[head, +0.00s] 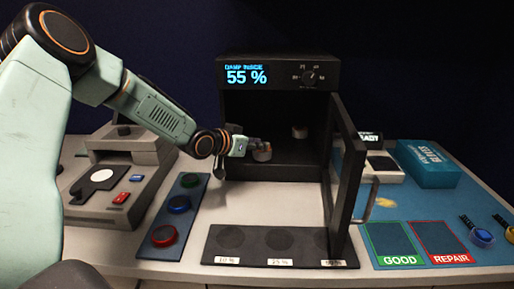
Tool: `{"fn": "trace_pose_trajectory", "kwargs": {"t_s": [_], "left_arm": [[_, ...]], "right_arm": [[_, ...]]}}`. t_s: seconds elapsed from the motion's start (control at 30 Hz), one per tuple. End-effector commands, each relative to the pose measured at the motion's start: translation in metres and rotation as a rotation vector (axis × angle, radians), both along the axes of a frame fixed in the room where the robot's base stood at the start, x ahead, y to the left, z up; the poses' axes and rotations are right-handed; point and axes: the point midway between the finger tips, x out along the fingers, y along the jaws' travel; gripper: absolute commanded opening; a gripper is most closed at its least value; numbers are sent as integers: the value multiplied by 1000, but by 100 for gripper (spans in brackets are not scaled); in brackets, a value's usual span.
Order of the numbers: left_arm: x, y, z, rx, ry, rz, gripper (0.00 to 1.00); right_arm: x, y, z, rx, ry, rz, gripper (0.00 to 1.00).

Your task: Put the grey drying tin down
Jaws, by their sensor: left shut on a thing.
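My left gripper (256,143) reaches in from the left to the open front of the dark drying cabinet (278,97). It is shut on a small grey tin (262,155), held in the cabinet's mouth. Whether the tin touches the floor below it is hard to tell. A second small grey tin (300,132) stands deeper inside, to the right and apart from the gripper. The cabinet door (350,160) stands open towards me on the right. The display reads "DAMP INSIDE 55 %". My right gripper is not in view.
A dark mat (222,239) with round spots and percent labels lies in front. A blue button panel (180,212) and a grey machine (112,205) stand left. Right are a teal box (427,165), a green GOOD square (393,240) and a red REPAIR square (440,238). White tabletop before the cabinet is clear.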

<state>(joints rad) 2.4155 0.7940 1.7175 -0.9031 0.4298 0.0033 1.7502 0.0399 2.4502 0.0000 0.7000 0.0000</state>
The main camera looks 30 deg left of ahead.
Motion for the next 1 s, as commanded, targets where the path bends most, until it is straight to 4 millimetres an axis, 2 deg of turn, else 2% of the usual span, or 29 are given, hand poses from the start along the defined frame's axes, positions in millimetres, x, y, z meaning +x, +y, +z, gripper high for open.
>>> {"fn": "trace_pose_trajectory", "kwargs": {"t_s": [0.1,0.53,0.57,0.6,0.83,1.0], "left_arm": [[4,3,-7,2,-1,1,0],[4,2,-12,0,-1,1,0],[3,2,-12,0,-1,1,22],[3,2,-12,0,-1,1,26],[3,2,-12,-1,2,0,44],[3,2,-12,-1,2,0,44]], "right_arm": [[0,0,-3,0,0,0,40],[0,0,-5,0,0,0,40],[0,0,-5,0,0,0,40],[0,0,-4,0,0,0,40],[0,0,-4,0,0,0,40],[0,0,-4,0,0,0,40]]}}
